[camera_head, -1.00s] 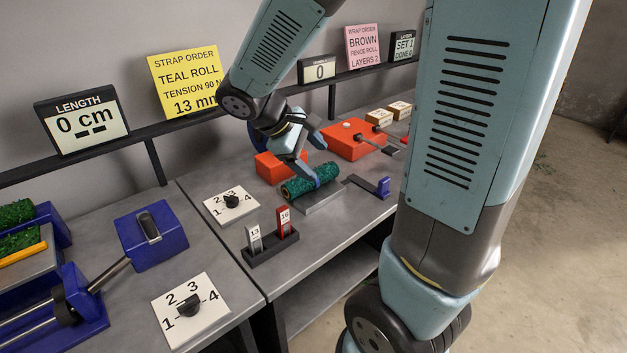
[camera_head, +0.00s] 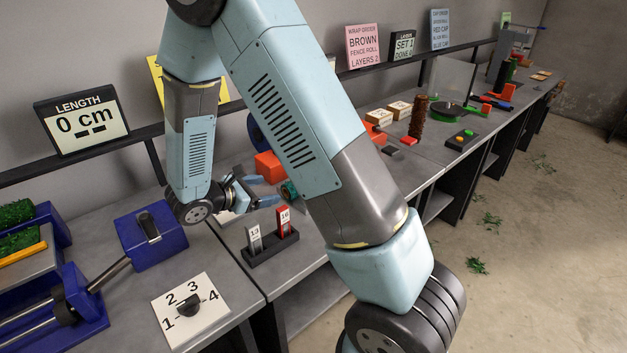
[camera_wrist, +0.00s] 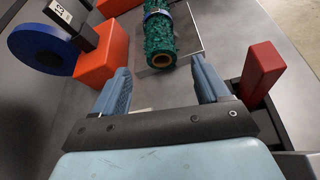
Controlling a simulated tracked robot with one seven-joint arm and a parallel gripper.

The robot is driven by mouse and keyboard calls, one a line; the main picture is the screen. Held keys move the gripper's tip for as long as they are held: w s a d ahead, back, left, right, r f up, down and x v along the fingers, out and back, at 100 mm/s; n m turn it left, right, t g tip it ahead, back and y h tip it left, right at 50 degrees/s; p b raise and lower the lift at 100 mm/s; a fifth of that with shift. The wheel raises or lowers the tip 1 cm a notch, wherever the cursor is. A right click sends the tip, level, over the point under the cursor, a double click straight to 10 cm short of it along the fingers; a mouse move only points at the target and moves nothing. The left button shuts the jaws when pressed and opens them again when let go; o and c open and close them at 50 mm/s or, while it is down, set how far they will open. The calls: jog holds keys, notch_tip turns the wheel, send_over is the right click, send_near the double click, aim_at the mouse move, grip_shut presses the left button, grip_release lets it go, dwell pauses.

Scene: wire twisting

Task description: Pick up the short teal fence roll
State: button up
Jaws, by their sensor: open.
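The short teal fence roll (camera_wrist: 161,40) lies on a grey metal plate (camera_wrist: 143,58), its open brown end facing my gripper in the wrist view. A blue band crosses the roll near the top of that view. In the head view only a small end of the roll (camera_head: 289,190) shows behind my arm. My gripper (camera_wrist: 163,84) is open and empty. Its two blue fingers point toward the roll and stand apart on either side of its line, short of its near end. My gripper also shows in the head view (camera_head: 262,192).
An orange-red block (camera_wrist: 104,56) and a blue disc (camera_wrist: 40,48) stand left of the roll. A red upright piece (camera_wrist: 262,72) stands close to my right finger. In the head view a dark holder (camera_head: 272,248) with numbered tags stands in front of my gripper.

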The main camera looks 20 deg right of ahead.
aim_at(287, 187)
jog(key=x, duration=0.8)
jog(key=shift+w+d+f, duration=0.1)
jog(key=shift+d+f, duration=0.05)
jog(key=shift+f, duration=0.1)
jog(key=shift+x, duration=2.65)
jog(key=shift+w+f, duration=0.1)
jog(key=shift+w, duration=0.05)
jog(key=shift+c, duration=0.4)
jog(key=c, duration=0.7)
